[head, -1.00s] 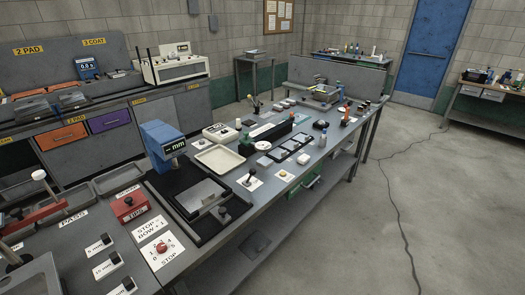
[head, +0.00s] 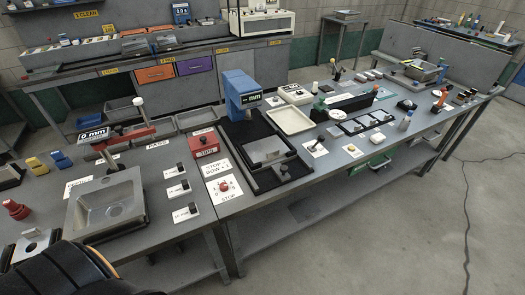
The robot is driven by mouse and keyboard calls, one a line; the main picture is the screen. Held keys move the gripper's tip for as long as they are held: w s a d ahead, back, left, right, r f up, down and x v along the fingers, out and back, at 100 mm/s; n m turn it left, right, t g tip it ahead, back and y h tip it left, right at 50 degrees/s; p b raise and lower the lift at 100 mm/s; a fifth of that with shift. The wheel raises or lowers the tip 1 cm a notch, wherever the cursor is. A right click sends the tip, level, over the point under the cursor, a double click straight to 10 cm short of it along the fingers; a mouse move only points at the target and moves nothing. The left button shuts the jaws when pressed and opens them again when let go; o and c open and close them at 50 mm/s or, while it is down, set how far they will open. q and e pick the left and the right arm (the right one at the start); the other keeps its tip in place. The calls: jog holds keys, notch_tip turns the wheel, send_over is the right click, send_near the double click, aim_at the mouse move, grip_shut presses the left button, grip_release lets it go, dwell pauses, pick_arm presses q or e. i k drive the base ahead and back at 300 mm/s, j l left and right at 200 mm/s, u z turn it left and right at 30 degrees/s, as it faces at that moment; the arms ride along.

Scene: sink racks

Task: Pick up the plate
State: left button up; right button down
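A flat grey square plate (head: 267,151) lies on the black bed of a gauge station on the workbench, in front of the blue "mm" gauge (head: 241,91). I cannot tell for sure that this is the plate named in the task. Neither of my grippers is in view. A black rounded part with an orange ring, likely a link of my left arm, shows at the bottom left edge.
A red-button stop panel (head: 224,186) and a red box (head: 204,142) sit left of the station. A cream tray (head: 289,120) is to its right. A steel basin (head: 107,205) stands at the left. Open floor (head: 400,235) lies at the right.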

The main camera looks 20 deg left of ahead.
aim_at(266, 145)
jog(key=i+l, duration=0.2)
jog(key=i, duration=0.3)
jog(key=i+l, duration=0.15)
jog(key=i, duration=0.3)
jog(key=u, duration=1.75)
